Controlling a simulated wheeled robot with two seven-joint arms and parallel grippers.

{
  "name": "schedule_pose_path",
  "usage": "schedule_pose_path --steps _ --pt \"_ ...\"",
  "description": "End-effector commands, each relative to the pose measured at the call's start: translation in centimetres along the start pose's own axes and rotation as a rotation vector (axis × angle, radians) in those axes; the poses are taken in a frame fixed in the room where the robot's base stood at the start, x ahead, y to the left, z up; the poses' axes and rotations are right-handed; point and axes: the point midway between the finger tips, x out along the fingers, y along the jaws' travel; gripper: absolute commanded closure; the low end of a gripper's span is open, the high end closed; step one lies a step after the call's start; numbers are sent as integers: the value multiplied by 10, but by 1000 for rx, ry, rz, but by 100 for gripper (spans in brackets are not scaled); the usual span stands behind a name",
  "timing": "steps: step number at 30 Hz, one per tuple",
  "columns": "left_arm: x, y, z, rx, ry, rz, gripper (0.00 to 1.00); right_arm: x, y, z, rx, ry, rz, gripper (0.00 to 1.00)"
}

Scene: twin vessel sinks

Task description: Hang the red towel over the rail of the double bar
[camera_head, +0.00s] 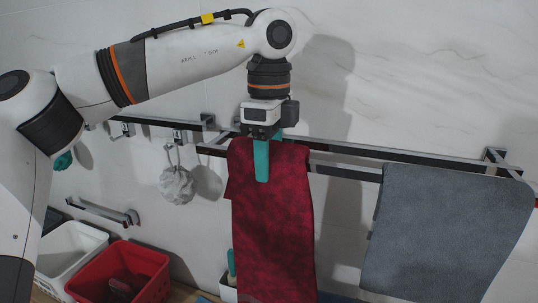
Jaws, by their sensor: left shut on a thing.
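The red towel (272,225) hangs down in a long dark-red sheet in the middle of the view. My left gripper (262,162) points down and is shut on the towel's top edge. One teal finger shows in front of the cloth; the other is mostly hidden behind it. The double bar (340,168) is on the wall, with two dark and chrome rails. The towel's top is about level with the rails and covers part of them. I cannot tell whether any cloth lies behind the front rail. My right gripper is not in view.
A grey towel (445,235) hangs over the double bar's right part. A bare stretch of rail lies between the towels. A whitish puff (178,185) hangs from a hook at left. A red bin (125,272) and a white bin (68,252) stand below left.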

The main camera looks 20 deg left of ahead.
Motion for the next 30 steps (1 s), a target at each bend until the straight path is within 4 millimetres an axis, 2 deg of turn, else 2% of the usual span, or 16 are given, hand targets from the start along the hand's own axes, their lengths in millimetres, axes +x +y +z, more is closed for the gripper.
schedule_pose_path --steps 12,13,17,26,30 --pt "2 0 0 0 -1 1 93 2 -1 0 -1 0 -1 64" --pt "2 0 0 0 -1 1 43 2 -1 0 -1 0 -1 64" --pt "2 0 0 0 -1 1 22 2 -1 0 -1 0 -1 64" --pt "2 0 0 0 0 0 22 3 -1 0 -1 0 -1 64" --pt "-10 1 0 -1 -1 3 22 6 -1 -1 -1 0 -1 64"
